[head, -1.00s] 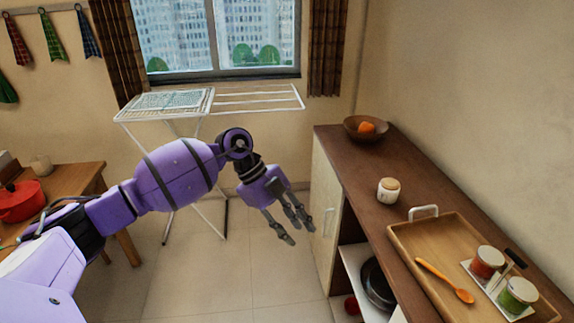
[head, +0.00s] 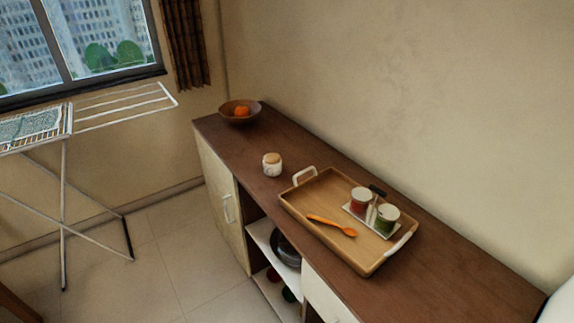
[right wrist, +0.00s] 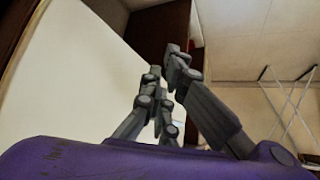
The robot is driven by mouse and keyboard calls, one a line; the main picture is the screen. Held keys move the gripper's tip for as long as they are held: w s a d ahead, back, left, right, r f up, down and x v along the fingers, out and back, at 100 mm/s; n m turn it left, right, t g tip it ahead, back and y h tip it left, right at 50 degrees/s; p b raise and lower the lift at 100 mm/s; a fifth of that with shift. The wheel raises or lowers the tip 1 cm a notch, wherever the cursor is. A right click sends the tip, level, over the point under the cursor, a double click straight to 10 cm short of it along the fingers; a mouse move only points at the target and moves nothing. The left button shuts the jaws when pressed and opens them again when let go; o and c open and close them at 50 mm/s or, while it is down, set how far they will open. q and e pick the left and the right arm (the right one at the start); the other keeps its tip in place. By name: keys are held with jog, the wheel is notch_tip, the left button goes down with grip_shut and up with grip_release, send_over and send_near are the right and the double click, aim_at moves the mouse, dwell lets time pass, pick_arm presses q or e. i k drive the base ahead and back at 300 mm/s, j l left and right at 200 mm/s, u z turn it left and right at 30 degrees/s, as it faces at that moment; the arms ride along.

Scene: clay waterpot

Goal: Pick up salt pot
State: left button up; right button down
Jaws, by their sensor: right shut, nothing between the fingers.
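A small white pot with a light wooden lid (head: 272,164), which looks like the salt pot, stands upright on the brown counter (head: 435,255), left of the wooden tray. My right gripper (right wrist: 172,70) shows only in the right wrist view, shut and empty, with its fingers close together. A pale panel is beside it there, and no pot shows in that view. My left gripper is in neither view now.
A wooden tray (head: 372,264) holds two lidded jars (head: 361,199) on a small white holder and an orange spoon (head: 330,225). A bowl (head: 240,118) with an orange fruit sits at the counter's far end. A drying rack (head: 66,190) stands on the floor at left.

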aim_at(271, 163)
jog(key=j+z, duration=0.1)
jog(key=z, duration=0.35)
jog(key=i+j+z, duration=0.1)
jog(key=z, duration=0.35)
jog(key=j+z, duration=0.2)
jog(key=z, duration=0.25)
jog(key=j+z, duration=0.35)
jog(key=j, duration=0.15)
jog(key=j+z, duration=0.3)
jog(key=j, duration=0.25)
jog(key=k+j+z, duration=0.1)
jog(key=j, duration=0.25)
jog(key=k+j+z, duration=0.1)
jog(key=j, duration=0.25)
jog(key=k+j+z, duration=0.1)
jog(key=j, duration=0.25)
